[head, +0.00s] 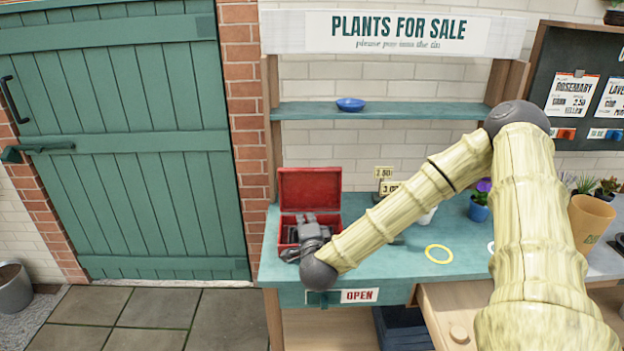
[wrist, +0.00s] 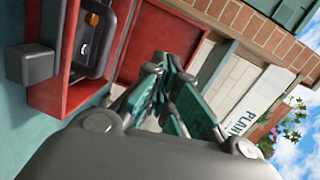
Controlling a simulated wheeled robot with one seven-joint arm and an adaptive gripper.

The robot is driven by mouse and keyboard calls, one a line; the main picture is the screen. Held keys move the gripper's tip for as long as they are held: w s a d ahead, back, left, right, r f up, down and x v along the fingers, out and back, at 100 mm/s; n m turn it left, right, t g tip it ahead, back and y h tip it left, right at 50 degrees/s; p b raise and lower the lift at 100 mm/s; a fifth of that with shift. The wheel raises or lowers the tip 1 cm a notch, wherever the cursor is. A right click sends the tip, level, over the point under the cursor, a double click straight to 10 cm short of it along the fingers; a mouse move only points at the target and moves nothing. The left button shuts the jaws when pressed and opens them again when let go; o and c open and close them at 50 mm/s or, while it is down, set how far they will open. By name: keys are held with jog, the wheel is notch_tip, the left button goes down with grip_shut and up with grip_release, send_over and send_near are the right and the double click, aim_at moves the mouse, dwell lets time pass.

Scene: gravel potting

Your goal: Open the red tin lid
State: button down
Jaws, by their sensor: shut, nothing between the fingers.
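The red tin (head: 288,222) stands at the left end of the teal counter, and its lid (head: 310,188) is up, standing open at the back. In the wrist view the tin (wrist: 47,96) shows at the left, with a dark tray (wrist: 98,48) inside holding a small orange item and a silvery piece. The raised lid (wrist: 150,42) is beside it. My gripper (head: 308,221) is in front of the open lid, over the tin, and hides part of the tin's inside. Its fingers (wrist: 172,85) are shut and empty. I cannot tell if they touch the lid.
A blue bowl (head: 351,104) sits on the shelf above. Small price signs (head: 385,182) stand right of the tin. A tan pot (head: 590,222) is at the right.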

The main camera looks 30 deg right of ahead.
jog(key=w+d+r+m+h, duration=0.1)
jog(key=d+r+m+h, duration=0.1)
jog(key=d+r, duration=0.2)
jog(key=p, duration=0.6)
send_near(315, 176)
jog(key=shift+m, duration=0.3)
jog(key=x, duration=0.7)
jog(key=shift+f, duration=0.1)
jog(key=shift+w, duration=0.1)
